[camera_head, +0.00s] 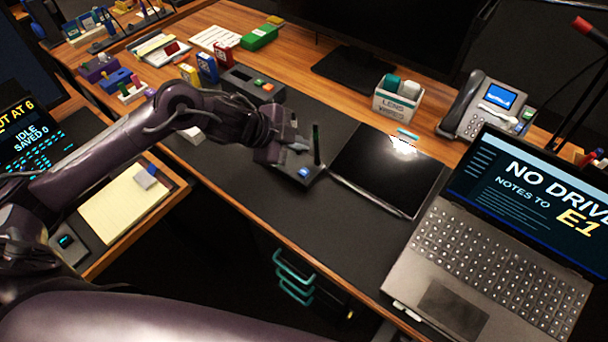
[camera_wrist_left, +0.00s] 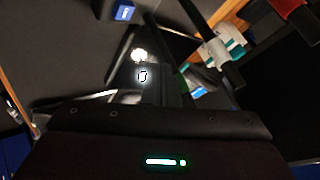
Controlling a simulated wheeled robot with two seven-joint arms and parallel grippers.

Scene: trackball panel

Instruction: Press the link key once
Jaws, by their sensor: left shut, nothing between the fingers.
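A small dark panel (camera_head: 312,178) lies on the black desk mat, left of the black tablet. A blue part (camera_head: 303,173) shows on its near side. My left gripper (camera_head: 296,150) is shut and empty, close above the panel's far left side; it hides part of the panel. I cannot tell whether it touches. In the left wrist view the gripper's dark body fills the bottom, and a small white outlined mark (camera_wrist_left: 142,76) shows on a dark surface ahead. I cannot tell whether this mark is the link key. My right gripper is not in view.
The glossy tablet (camera_head: 375,170) lies right of the panel, with an open laptop (camera_head: 450,250) beyond it. A lens wipes box (camera_head: 398,103) and a desk phone (camera_head: 488,105) stand behind. Another control box (camera_head: 240,78) lies at the back left. The mat in front is clear.

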